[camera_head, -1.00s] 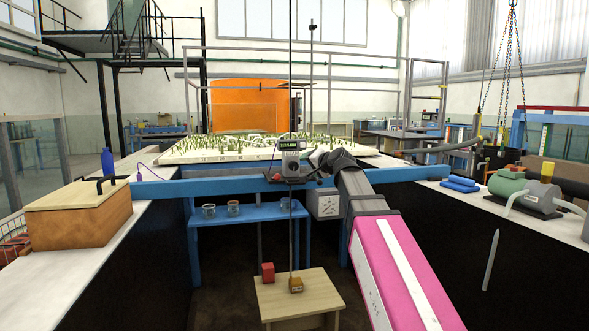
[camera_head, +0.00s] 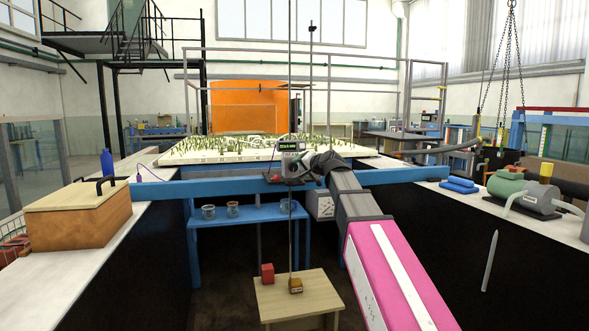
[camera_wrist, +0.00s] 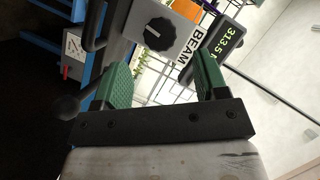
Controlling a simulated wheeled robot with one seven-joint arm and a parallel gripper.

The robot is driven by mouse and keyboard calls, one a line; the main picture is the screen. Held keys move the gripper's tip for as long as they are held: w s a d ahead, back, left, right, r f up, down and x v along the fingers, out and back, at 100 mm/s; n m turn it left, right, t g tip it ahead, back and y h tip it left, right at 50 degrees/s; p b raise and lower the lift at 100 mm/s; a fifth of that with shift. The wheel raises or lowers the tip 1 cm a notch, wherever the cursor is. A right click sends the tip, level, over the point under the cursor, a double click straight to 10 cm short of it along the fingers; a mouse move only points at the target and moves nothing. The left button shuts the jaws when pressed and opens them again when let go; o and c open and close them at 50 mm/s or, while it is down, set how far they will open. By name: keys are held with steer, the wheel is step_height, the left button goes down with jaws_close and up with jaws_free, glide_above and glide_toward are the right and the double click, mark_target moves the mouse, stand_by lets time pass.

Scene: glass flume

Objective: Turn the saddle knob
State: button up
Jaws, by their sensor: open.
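A black dial knob (camera_wrist: 159,33) with a white pointer line sits on a grey box (camera_wrist: 180,20) in the wrist view. My gripper (camera_wrist: 161,64) has its green fingers spread, one on each side below the knob, with nothing between them. The knob is ahead of the fingertips, apart from them. In the head view the grey instrument box (camera_head: 292,146) stands on the blue beam (camera_head: 225,187), and my gripper is beside its right side, too small to make out there.
A lit display (camera_wrist: 222,45) and a BEAM label (camera_wrist: 193,45) are beside the dial. A thin vertical rod (camera_head: 291,230) hangs below the box to a small wooden table (camera_head: 322,290). A model bed with green stalks (camera_head: 215,149) lies behind the beam.

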mark_target(295, 167)
steer(key=x, duration=0.6)
steer(key=shift+w+a+f, duration=0.1)
steer(key=shift+w+a, duration=0.05)
steer(key=shift+w, duration=0.05)
steer(key=c, duration=0.9)
steer(key=shift+c, duration=0.2)
